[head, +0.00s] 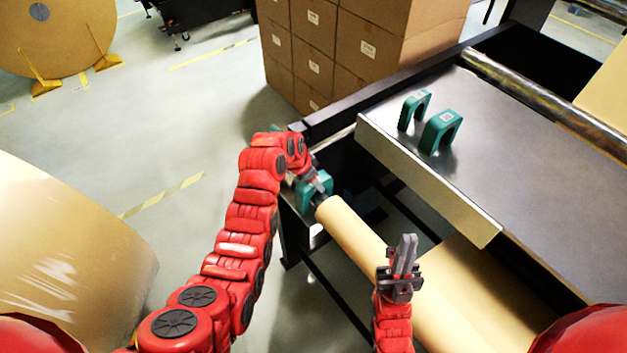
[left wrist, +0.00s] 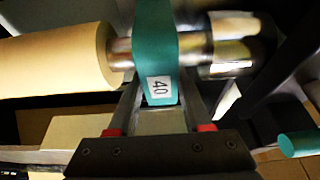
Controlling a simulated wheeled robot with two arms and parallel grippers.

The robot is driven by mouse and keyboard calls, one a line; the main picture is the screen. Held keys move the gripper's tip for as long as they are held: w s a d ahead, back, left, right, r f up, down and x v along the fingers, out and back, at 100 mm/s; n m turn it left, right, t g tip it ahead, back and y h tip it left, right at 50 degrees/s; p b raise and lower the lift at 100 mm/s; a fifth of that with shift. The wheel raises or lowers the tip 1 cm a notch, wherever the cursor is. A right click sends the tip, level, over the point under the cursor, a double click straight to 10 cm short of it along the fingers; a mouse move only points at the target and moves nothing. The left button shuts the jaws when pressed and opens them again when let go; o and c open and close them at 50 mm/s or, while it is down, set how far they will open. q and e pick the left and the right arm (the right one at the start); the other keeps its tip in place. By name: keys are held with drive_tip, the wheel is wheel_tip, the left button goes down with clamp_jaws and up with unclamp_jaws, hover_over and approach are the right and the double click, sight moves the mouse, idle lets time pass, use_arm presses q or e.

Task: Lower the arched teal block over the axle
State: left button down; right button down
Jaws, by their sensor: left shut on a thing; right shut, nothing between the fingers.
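The arched teal block (head: 304,199) is at the far end of the kraft roll (head: 350,232), gripped by my left gripper (head: 321,184). In the left wrist view the block (left wrist: 155,35) carries a white label reading 40 and stands between the two fingers (left wrist: 160,92). The shiny axle (left wrist: 232,48) shows on both sides of the block, which crosses in front of it. Whether the arch is fully down on the axle is hidden. My right gripper (head: 404,256) is shut and empty, pointing up beside the roll.
Two more arched teal blocks (head: 413,109) (head: 440,131) stand on the metal table (head: 520,160) to the right. A teal round piece (left wrist: 300,144) shows at the left wrist view's right edge. Stacked cartons (head: 345,45) stand behind; a large roll (head: 65,250) lies left.

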use_arm(q)
drive_tip(key=shift+c, duration=1.2)
unclamp_jaws()
drive_tip(key=shift+r, duration=0.1)
drive_tip(key=b+v, duration=0.2)
drive_tip(key=v, duration=0.3)
drive_tip(key=shift+a+r+b, duration=0.2)
drive_tip(key=shift+r+b, duration=0.1)
drive_tip(key=shift+r, duration=0.05)
drive_tip(key=p+v, duration=1.1)
drive_tip(key=shift+r, duration=0.3)
drive_tip(key=shift+s+d, duration=0.1)
